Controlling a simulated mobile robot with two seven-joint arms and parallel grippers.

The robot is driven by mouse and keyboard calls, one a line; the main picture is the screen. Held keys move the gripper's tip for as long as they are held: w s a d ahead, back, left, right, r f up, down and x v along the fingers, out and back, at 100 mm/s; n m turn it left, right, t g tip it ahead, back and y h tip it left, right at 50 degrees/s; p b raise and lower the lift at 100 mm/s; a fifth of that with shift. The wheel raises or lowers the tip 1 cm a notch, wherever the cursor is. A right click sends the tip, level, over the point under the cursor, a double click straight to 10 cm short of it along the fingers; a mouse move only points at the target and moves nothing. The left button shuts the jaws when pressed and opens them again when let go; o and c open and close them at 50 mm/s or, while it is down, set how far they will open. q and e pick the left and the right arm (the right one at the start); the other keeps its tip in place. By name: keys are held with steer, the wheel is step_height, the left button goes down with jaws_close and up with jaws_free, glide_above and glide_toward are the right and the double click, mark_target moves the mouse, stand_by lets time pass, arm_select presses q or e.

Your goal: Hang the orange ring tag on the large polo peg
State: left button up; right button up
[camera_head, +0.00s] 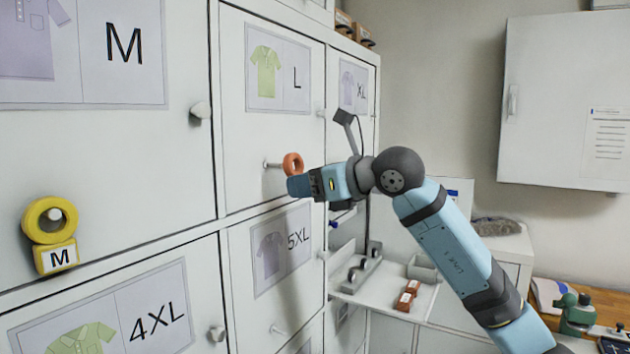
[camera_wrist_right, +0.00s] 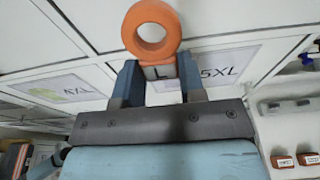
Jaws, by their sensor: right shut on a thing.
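The orange ring tag (camera_head: 287,160) is held upright at the end of my right gripper (camera_head: 300,186), in front of the L door. In the right wrist view the ring (camera_wrist_right: 130,36) stands above the fingertips, and its block marked L is between the two fingers of the gripper (camera_wrist_right: 160,74). The large polo peg (camera_head: 271,164) sticks out from the door with the green polo label marked L (camera_head: 277,73). The ring is at the peg's outer end in the head view; I cannot tell whether the peg is inside it.
A yellow ring tag marked M (camera_head: 57,257) hangs on the M door at the left. A shelf (camera_head: 378,287) with red-brown blocks (camera_head: 405,296) lies below my right arm. A wall cabinet (camera_head: 555,90) is at the right.

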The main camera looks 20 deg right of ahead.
steer(key=shift+x, duration=2.15)
steer(key=shift+r, duration=0.1)
steer(key=o, duration=1)
